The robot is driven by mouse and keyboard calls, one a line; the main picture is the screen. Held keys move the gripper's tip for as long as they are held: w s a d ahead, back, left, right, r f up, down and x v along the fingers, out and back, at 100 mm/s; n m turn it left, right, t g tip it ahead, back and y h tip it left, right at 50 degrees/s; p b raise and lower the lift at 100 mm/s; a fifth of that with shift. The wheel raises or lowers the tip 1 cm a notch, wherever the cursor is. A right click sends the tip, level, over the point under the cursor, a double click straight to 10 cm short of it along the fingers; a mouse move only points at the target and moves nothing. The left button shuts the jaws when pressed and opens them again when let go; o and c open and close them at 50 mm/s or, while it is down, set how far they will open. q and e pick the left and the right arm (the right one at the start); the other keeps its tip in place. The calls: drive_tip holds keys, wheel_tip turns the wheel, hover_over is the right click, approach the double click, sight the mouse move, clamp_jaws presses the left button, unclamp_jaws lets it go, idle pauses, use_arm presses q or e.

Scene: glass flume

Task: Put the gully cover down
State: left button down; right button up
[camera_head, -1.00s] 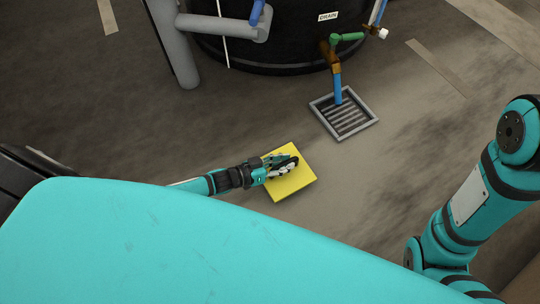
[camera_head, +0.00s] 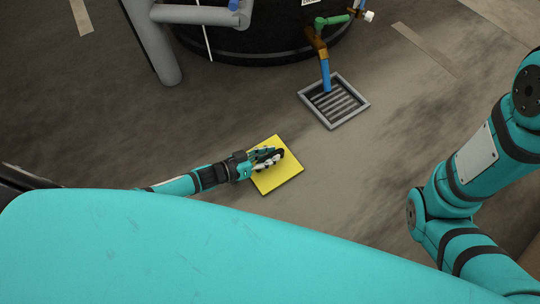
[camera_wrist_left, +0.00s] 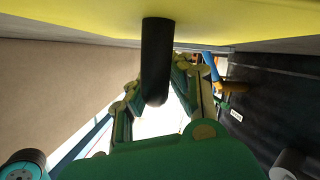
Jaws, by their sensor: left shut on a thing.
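The gully cover (camera_head: 287,176) is a flat yellow square plate, lower left of the gully in the head view. My left gripper (camera_head: 268,158) is over it, shut on its dark handle. In the left wrist view the yellow plate (camera_wrist_left: 80,18) fills the top, and its black handle (camera_wrist_left: 157,62) stands between my gripper's fingers (camera_wrist_left: 158,90). Whether the plate touches the floor is unclear. The gully (camera_head: 334,100) is a square grey frame with a slatted grate, uncovered. My right arm shows at the right, but its gripper is out of view.
A blue pipe (camera_head: 326,75) under a brass and green valve (camera_head: 317,35) comes down at the gully's back edge. A large black tank (camera_head: 260,38) and a grey pipe stand (camera_head: 160,45) are behind. The floor (camera_head: 370,165) right of the cover is clear.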

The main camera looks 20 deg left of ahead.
use_arm(q)
drive_tip(key=c, duration=1.2)
unclamp_jaws()
drive_tip(key=shift+f, duration=0.1)
